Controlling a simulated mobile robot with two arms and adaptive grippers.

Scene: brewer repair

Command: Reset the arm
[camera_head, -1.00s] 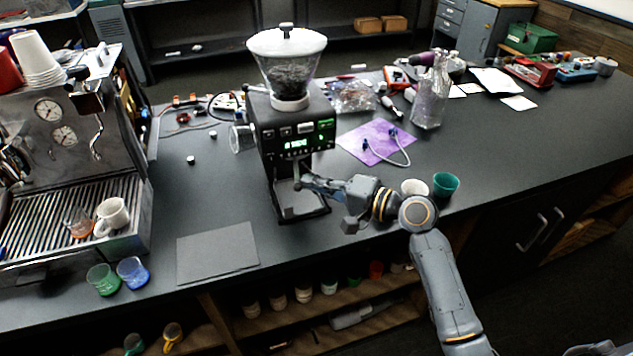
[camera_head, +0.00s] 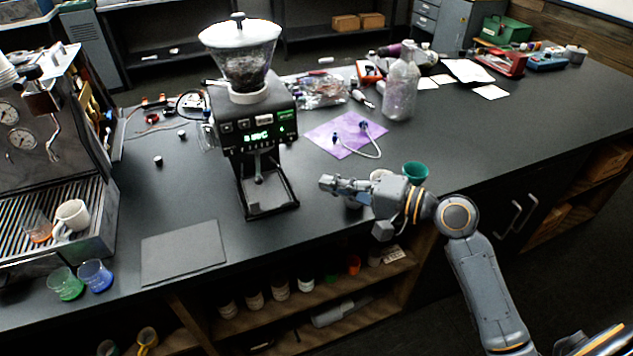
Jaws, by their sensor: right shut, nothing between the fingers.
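My right arm comes in from the lower right, and its gripper (camera_head: 328,183) is shut and empty. It hovers over the counter's front part, to the right of the coffee grinder (camera_head: 252,140) and apart from it. The grinder stands upright with beans in its clear hopper and a lit green display. A white cup (camera_head: 380,174) stands partly hidden behind my right wrist, with a teal cup (camera_head: 415,172) just right of it. My left gripper is not in view.
An espresso machine (camera_head: 60,150) with a white mug (camera_head: 72,216) on its tray is at the left. A grey mat (camera_head: 183,252), green (camera_head: 65,283) and blue (camera_head: 96,275) cups lie near the front edge. A purple sheet (camera_head: 340,133) and a clear bottle (camera_head: 401,88) are behind my gripper.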

